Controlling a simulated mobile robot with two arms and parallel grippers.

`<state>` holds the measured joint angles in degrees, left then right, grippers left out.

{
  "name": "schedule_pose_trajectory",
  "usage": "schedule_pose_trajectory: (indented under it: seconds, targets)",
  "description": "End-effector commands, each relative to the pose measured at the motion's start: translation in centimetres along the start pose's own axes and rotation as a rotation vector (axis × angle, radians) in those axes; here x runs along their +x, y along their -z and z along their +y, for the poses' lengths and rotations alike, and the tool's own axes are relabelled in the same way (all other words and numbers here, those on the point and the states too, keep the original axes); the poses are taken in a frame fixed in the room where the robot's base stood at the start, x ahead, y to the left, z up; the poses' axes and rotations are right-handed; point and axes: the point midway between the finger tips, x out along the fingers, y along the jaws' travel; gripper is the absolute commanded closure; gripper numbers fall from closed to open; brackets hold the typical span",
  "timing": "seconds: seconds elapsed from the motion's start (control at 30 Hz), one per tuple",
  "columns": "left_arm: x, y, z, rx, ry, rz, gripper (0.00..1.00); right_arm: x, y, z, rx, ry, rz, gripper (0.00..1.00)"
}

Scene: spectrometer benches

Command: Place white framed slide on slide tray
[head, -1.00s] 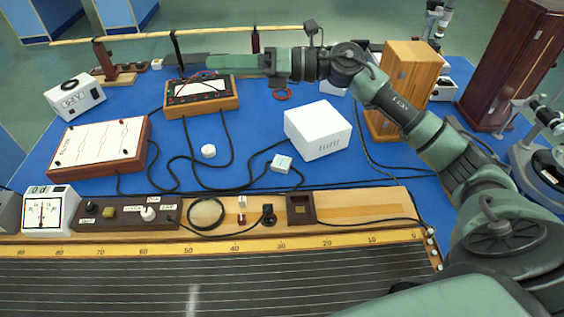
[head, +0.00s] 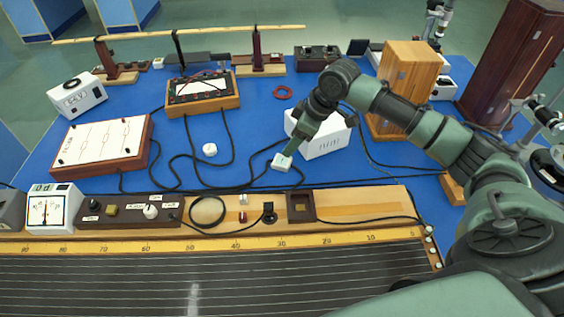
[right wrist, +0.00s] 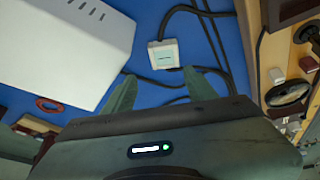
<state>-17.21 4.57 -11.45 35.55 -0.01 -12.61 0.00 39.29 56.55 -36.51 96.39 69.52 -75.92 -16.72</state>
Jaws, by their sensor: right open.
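A small white square with a greyish centre (head: 281,163), seemingly the white framed slide, lies on the blue bench top by a black cable. It also shows in the right wrist view (right wrist: 164,54), just beyond the fingertips. My right gripper (head: 285,151) points down at it; in the right wrist view its fingers (right wrist: 161,84) are open with nothing between them. A small dark brown square tray with a yellowish patch (head: 311,200), perhaps the slide tray, sits on the wooden strip nearer me. My left gripper is out of view.
A white box (head: 325,143) stands right beside my right gripper, also in the wrist view (right wrist: 62,45). Black cables cross the bench around the slide. A round white piece (head: 209,150) lies to the left. A wooden cabinet (head: 405,85) stands behind right.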

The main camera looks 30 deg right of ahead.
Motion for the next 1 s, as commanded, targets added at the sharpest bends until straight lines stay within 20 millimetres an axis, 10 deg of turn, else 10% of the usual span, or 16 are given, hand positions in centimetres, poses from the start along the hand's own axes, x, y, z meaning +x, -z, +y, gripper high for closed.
schedule_pose_trajectory:
  seconds: [0.7,1.0]
  targets:
    - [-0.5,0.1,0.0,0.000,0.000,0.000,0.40,7.5,-0.9,-1.5,0.010,0.050,-0.029,0.44]
    - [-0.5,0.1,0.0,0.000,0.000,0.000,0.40,7.8,-0.9,-1.5,0.009,0.048,-0.029,0.52]
